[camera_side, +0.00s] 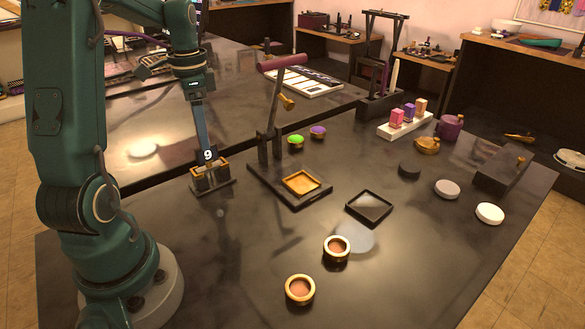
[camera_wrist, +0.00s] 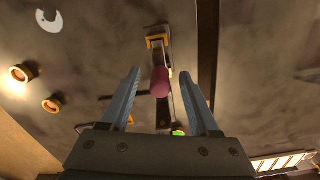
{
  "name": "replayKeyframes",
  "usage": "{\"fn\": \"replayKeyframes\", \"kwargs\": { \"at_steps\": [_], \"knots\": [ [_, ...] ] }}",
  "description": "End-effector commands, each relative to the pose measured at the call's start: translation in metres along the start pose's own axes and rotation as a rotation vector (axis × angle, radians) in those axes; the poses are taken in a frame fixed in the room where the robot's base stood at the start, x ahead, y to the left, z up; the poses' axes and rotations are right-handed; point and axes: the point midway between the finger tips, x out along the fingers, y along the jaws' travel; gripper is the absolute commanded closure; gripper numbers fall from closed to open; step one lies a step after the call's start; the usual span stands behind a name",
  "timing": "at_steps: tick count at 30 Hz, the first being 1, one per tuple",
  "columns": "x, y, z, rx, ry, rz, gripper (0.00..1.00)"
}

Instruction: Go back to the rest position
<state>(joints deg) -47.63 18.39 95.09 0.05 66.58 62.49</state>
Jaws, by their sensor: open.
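My gripper (camera_side: 204,143) points down at the left of the table in the side view, with its blue fingers seen nearly edge-on. In the wrist view my gripper (camera_wrist: 160,73) has its two blue fingers spread apart with nothing clasped between them. I cannot tell whether the fingertips touch the tag. The lever press (camera_side: 268,142), with its magenta handle (camera_side: 282,61), stands to the right; the handle (camera_wrist: 160,82) appears between the fingers in the wrist view.
A black tray (camera_side: 369,207), two brass-rimmed pots (camera_side: 300,289) and several round lids lie to the right. A rack (camera_side: 380,100) and small bottles stand farther back.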

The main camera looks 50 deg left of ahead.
Motion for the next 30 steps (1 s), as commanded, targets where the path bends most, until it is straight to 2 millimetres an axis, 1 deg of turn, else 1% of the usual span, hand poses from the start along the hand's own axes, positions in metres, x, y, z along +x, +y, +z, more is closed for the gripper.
{"fn": "replayKeyframes", "kwargs": {
  "at_steps": [4,6,8,11,14,15,17,18,21,25,27,30],
  "knots": [
    [-0.013,0.008,0.018,-0.054,-0.041,-0.001,0.38],
    [-0.023,0.018,0.026,-0.098,-0.062,-0.011,0.38],
    [-0.032,0.03,0.027,-0.131,-0.061,-0.031,0.38],
    [-0.042,0.057,0.015,-0.152,-0.017,-0.08,0.38],
    [-0.049,0.09,0.001,-0.162,0.058,-0.126,0.38],
    [-0.05,0.104,-0.003,-0.167,0.093,-0.14,0.38],
    [-0.052,0.125,-0.008,-0.176,0.152,-0.156,0.38],
    [-0.053,0.139,-0.009,-0.183,0.192,-0.16,0.38],
    [-0.053,0.171,-0.009,-0.202,0.292,-0.154,0.38],
    [-0.049,0.203,-0.005,-0.222,0.4,-0.121,0.38],
    [-0.047,0.215,-0.002,-0.233,0.44,-0.099,0.38],
    [-0.044,0.225,0.001,-0.245,0.475,-0.075,0.38]
  ]
}}
